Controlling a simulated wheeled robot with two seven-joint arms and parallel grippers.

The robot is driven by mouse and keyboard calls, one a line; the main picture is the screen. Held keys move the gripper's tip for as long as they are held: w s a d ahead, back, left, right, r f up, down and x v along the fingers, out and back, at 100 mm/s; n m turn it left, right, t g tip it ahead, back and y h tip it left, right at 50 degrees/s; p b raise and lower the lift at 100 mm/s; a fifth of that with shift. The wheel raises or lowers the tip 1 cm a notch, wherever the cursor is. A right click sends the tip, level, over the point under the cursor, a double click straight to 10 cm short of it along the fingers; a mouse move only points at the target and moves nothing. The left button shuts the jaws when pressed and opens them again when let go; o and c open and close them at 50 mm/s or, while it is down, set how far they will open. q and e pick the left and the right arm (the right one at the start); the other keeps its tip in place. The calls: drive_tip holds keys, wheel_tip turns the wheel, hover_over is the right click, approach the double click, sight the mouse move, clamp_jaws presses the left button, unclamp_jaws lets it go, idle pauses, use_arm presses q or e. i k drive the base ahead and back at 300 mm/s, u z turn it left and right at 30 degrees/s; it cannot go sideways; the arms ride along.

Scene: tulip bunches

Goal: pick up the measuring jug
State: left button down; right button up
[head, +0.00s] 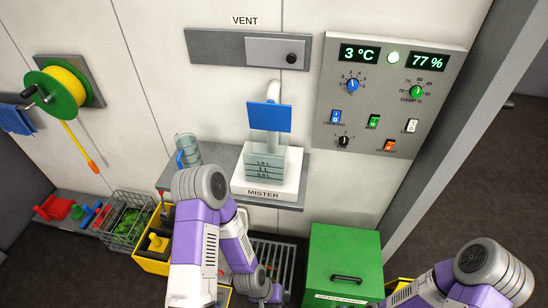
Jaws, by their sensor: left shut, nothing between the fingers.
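The measuring jug (187,150) appears to be the clear vessel with a blue handle at the left end of the grey wall shelf. It stands upright, its lower part partly hidden by my left arm. My left gripper (270,293) is low near the bottom middle, below the shelf and well apart from the jug. It is shut and empty, and its fingertips are hard to make out. My right arm comes in at the bottom right, and its gripper is not in view.
The mister (264,187), with a marked clear tank and blue flap, stands right of the jug. A green bin (342,255), a yellow crate (150,262) and a wire basket (128,212) stand below. A control panel (390,95) and hose reel (58,92) are on the wall.

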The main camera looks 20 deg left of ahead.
sight(189, 162)
drive_tip(key=u, duration=1.45)
